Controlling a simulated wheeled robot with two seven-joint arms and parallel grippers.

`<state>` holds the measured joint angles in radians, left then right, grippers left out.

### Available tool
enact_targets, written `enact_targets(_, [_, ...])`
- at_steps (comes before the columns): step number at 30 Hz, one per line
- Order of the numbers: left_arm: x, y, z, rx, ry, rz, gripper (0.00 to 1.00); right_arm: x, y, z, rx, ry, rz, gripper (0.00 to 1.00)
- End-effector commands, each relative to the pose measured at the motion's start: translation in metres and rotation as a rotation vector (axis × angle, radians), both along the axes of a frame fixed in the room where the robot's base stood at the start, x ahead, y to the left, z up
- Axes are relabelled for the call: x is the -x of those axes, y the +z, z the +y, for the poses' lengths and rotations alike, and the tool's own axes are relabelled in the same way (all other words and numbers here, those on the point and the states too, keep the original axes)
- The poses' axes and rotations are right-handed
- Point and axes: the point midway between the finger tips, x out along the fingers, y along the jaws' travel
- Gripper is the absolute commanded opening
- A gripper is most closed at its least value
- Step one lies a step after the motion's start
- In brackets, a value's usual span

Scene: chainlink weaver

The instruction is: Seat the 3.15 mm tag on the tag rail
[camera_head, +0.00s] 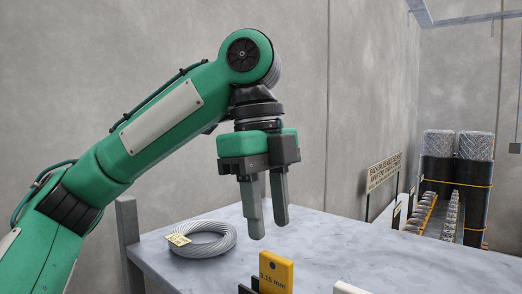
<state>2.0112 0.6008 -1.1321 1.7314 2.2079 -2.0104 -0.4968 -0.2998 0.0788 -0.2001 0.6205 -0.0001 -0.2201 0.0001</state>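A yellow tag (277,275) marked "3.15 mm" stands upright near the bottom edge of the head view, with a small dark hole near its top. Its lower part is cut off by the frame and partly hidden by a dark piece (249,289). I cannot tell whether that dark piece belongs to the tag rail. My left gripper (269,229) points down above and behind the tag. Its two grey fingers are apart, with nothing between them. My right gripper is out of view.
A wire coil (203,239) with a small yellow label lies on the grey table (330,244), left of the gripper. A sign (384,172) stands behind the table. Wrapped mesh rolls (474,146) stand far right. A white piece (348,288) shows at the bottom edge.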

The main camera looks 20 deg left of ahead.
Motion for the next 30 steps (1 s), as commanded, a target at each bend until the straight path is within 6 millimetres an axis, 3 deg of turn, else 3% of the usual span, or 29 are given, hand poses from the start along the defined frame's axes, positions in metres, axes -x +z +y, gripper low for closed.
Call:
enact_targets(15, [-0.003, 0.068, 0.009, 0.0, 0.0, -0.002, 0.38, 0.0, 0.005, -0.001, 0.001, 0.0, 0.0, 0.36])
enact_targets(30, [-0.004, 0.082, 0.011, 0.0, -0.001, 0.0, 0.38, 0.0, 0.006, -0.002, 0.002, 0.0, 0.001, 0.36])
